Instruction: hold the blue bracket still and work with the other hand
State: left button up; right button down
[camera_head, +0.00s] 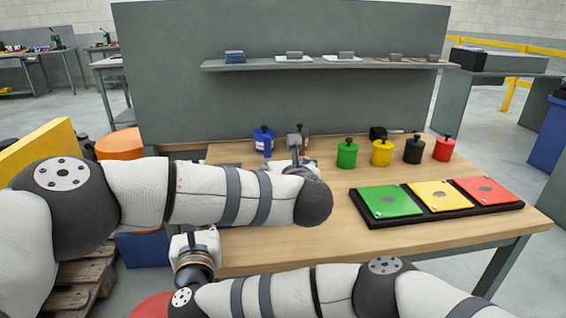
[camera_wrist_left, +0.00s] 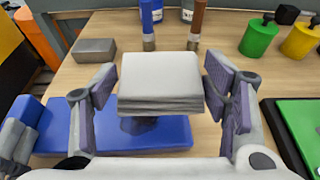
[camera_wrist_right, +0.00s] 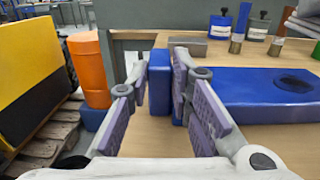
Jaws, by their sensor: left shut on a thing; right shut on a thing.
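The blue bracket lies on the wooden table, with a long flat part (camera_wrist_right: 265,98) and an upright end plate (camera_wrist_right: 159,85) in the right wrist view. A dark round spot (camera_wrist_right: 295,84) marks its top. My right gripper (camera_wrist_right: 160,72) is shut on the end plate. In the left wrist view, my left gripper (camera_wrist_left: 160,78) is shut on a pale grey layered block (camera_wrist_left: 160,82), above the bracket (camera_wrist_left: 165,140) and partly covering its dark spot. In the head view my left gripper (camera_head: 297,145) is partly hidden, and my arm hides the bracket.
Green, yellow, black and red jars (camera_head: 413,151) line the back right. A black tray (camera_head: 385,222) with coloured plates lies at right. An orange cylinder (camera_wrist_right: 90,70) stands left.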

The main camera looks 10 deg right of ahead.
pick_arm(q)
notch_tip(320, 180, down, 6)
jog(key=shift+a+r, duration=0.1)
jog(key=shift+a, duration=0.05)
jog(key=shift+s+a, duration=0.15)
jog(key=shift+a, duration=1.45)
jog(key=shift+s+a, duration=0.1)
jog(key=shift+a, duration=1.45)
jog(key=shift+w+d, duration=0.2)
jog(key=shift+d, duration=3.1)
jog(key=shift+r, duration=4.05)
pick_arm(e)
jog(key=c, duration=1.4)
grip_release()
jog(key=shift+o, duration=0.2)
